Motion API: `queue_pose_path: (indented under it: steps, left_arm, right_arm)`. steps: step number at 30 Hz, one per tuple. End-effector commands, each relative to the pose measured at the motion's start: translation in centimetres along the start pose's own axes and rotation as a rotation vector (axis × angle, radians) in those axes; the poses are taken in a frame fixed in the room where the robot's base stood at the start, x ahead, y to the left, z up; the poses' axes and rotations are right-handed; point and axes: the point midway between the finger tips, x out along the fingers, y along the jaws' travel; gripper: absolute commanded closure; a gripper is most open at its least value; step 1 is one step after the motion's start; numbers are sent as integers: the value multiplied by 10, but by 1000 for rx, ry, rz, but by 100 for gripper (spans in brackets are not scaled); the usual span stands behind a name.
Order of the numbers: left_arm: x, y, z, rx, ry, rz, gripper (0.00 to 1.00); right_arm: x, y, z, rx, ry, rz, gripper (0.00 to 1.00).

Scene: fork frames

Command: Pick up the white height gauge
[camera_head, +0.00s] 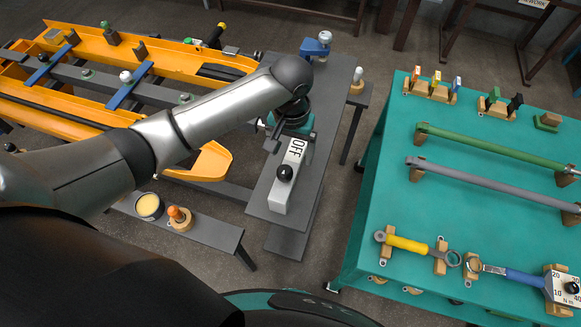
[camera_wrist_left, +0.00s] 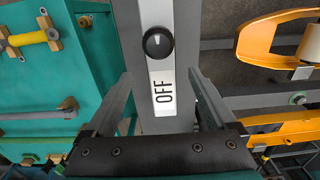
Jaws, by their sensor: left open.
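No thing in view is clearly marked as a height gauge. A small white-topped piece on a wooden base (camera_head: 357,76) stands upright on a small grey stand, right of the narrow grey table; it may be the gauge. My left gripper (camera_head: 278,132) is over that table, well short of this piece and nearer the camera. In the left wrist view its fingers (camera_wrist_left: 160,82) are open, spread either side of a white OFF panel with a black knob (camera_wrist_left: 158,43), with nothing held. The panel also shows in the head view (camera_head: 293,165). My right gripper is not in view.
A blue-and-white device (camera_head: 316,45) stands at the table's far end. A teal table (camera_head: 395,165) with tools and rods is at right. A yellow fork frame (camera_head: 185,60) lies left. A low bench (camera_head: 222,238) holds a cup (camera_head: 149,206) and an orange-topped piece (camera_head: 178,214).

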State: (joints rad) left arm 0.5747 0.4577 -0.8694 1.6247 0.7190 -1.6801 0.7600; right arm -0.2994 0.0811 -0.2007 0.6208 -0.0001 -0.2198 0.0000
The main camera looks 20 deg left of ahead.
Motion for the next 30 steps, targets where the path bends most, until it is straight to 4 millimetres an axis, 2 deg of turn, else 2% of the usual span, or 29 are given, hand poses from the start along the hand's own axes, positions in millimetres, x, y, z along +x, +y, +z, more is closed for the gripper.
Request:
queue_pose_path:
  steps: [8, 17, 26, 30]
  left_arm:
    - [21, 0, 0, 1, -2, -1, 10]
    - [60, -2, -1, 1, -1, -1, 10]
    - [65, -2, -1, 2, 2, 0, 10]
    - [65, -2, -1, 2, 2, 0, 25]
  right_arm:
    - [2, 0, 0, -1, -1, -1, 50]
    - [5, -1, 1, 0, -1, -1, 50]
    - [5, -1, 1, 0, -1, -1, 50]
    - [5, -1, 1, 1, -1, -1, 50]
